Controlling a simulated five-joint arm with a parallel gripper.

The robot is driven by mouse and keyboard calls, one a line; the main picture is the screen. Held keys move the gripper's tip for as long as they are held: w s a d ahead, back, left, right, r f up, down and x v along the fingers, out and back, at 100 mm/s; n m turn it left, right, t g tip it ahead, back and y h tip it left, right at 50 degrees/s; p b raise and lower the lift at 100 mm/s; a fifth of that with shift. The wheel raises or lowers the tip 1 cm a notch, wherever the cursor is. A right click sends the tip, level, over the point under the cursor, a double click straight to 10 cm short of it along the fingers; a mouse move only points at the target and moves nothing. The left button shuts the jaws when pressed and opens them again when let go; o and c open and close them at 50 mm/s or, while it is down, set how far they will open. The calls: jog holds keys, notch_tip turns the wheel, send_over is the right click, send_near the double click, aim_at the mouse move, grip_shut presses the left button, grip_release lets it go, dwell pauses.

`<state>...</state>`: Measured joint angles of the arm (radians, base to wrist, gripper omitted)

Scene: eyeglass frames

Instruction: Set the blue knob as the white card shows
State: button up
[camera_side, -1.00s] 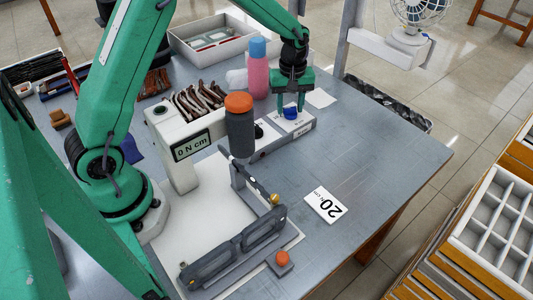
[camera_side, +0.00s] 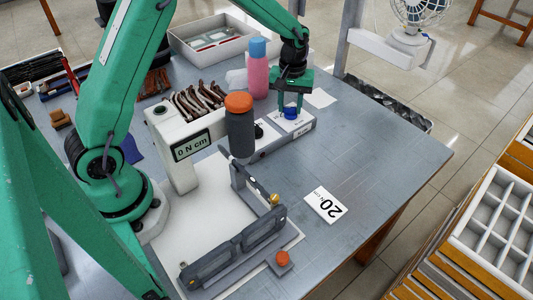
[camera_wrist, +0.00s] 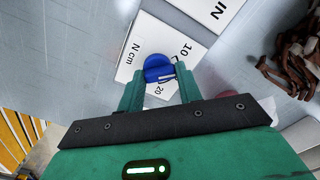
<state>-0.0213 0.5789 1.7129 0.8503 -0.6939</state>
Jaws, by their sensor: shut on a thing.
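The blue knob (camera_wrist: 157,68) sits on a white dial plate (camera_wrist: 142,46) printed with "N cm", "10" and "20". A pale mark on the knob's edge lies between the 10 and the 20; its exact reading is unclear. My gripper (camera_wrist: 159,76) has its two green fingers on either side of the knob, shut on it. In the side view my gripper (camera_side: 292,108) points down over the knob (camera_side: 291,114), at the far end of the grey unit. The white card (camera_side: 325,205) lies flat on the table and reads "20 N cm".
An orange-topped dark driver (camera_side: 240,125) stands near the white display box (camera_side: 188,148), which reads "0 N cm". Glasses frames lie in a grey holder (camera_side: 235,250). A pink bottle (camera_side: 258,75) stands just left of my gripper. The table right of the card is clear.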

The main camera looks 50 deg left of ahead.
jog(key=m, duration=0.5)
jog(key=shift+w+a+m, duration=0.1)
jog(key=shift+m, duration=0.2)
jog(key=m, duration=0.4)
jog(key=shift+w, duration=0.1)
jog(key=m, duration=0.6)
jog(key=shift+w, duration=0.1)
jog(key=m, duration=0.4)
jog(key=shift+m, duration=0.3)
jog(key=o, duration=1)
